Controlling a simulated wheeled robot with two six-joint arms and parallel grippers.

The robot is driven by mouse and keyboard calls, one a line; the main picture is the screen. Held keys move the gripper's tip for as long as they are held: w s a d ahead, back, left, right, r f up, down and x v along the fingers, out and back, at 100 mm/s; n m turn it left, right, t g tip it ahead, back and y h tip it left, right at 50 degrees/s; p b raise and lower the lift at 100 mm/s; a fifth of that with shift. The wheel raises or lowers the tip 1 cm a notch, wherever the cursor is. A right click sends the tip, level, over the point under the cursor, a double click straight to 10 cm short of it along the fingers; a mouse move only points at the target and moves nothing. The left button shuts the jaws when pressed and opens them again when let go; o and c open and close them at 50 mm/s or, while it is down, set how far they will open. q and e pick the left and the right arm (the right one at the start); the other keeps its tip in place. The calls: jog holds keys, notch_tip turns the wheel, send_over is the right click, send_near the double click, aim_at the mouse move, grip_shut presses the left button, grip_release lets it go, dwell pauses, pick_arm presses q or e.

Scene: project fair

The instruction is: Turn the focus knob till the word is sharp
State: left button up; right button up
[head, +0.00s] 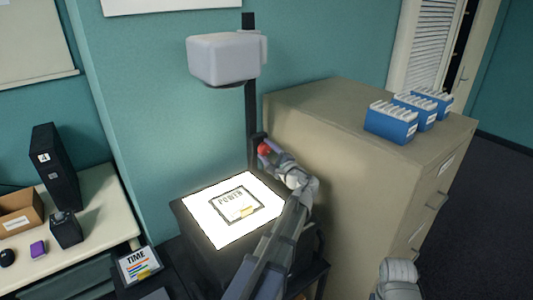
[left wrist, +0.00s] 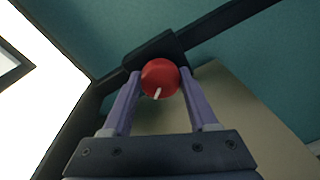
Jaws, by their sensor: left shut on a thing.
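The focus knob (head: 264,148) is red and sits on the black post of the overhead projector (head: 224,58). In the left wrist view the knob (left wrist: 160,72) shows a white pointer mark toward the bottom, slightly left. My left gripper (head: 268,152) is at the post, its two fingers on either side of the knob and shut on it; the fingers also show in the left wrist view (left wrist: 160,84). A dark-framed sheet (head: 238,205) with a printed word lies on the lit stage (head: 213,228). No projected word is clearly in view. My right gripper is not in view.
A beige filing cabinet (head: 330,150) stands close right of the post, with blue racks (head: 390,126) on top. A side table (head: 108,213) holds a black box and a cardboard box.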

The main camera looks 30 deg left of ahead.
pick_arm(q)
jog(key=shift+n, duration=0.8)
jog(key=o, duration=1.4)
jog(key=v, duration=0.7)
jog(key=shift+s+d+f, duration=0.1)
jog(key=shift+s+d, duration=0.05)
jog(key=shift+d, duration=0.2)
